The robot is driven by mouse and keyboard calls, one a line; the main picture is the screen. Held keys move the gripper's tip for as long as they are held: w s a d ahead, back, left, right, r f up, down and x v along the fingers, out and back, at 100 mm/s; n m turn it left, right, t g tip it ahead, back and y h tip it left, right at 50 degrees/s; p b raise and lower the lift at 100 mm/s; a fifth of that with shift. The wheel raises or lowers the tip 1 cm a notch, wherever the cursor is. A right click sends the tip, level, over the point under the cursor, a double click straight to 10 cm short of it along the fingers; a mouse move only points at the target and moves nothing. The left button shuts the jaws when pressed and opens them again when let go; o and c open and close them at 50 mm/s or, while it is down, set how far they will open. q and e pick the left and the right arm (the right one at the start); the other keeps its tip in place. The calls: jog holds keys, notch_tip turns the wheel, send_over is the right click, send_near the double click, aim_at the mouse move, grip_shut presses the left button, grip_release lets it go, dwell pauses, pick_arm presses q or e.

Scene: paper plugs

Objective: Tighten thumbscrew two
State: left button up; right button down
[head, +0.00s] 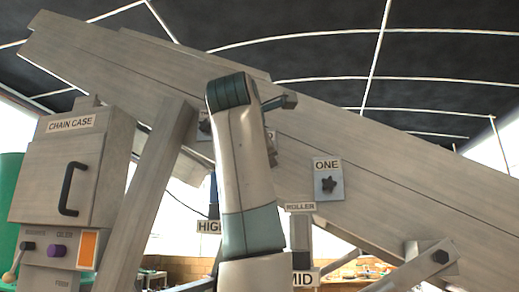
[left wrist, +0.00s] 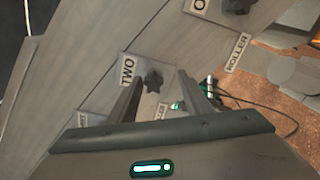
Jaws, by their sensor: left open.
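Thumbscrew two (left wrist: 153,78) is a dark star-shaped knob on a light plate with the label TWO (left wrist: 128,70), set in a grey sloping beam. In the left wrist view it shows between the two fingers of my left gripper (left wrist: 160,80), which is open. Whether the fingers touch the knob I cannot tell. In the head view my left arm stands upright in the middle and hides thumbscrew two and most of the gripper. My right gripper is not in view.
Thumbscrew one (head: 329,184) sits on its plate right of my arm. Another dark knob (head: 205,127) shows left of my arm. The sloping beam (head: 400,165) crosses the view. A chain case (head: 70,170) with a black handle stands at left. A ROLLER label (head: 300,207) hangs below the beam.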

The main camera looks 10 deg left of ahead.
pick_arm(q)
jog(key=shift+a+r, duration=0.15)
jog(key=shift+a, duration=0.05)
dwell(0.4)
jog(key=shift+w, duration=0.1)
jog(key=shift+w+p, duration=0.95)
jog(key=shift+w, duration=0.3)
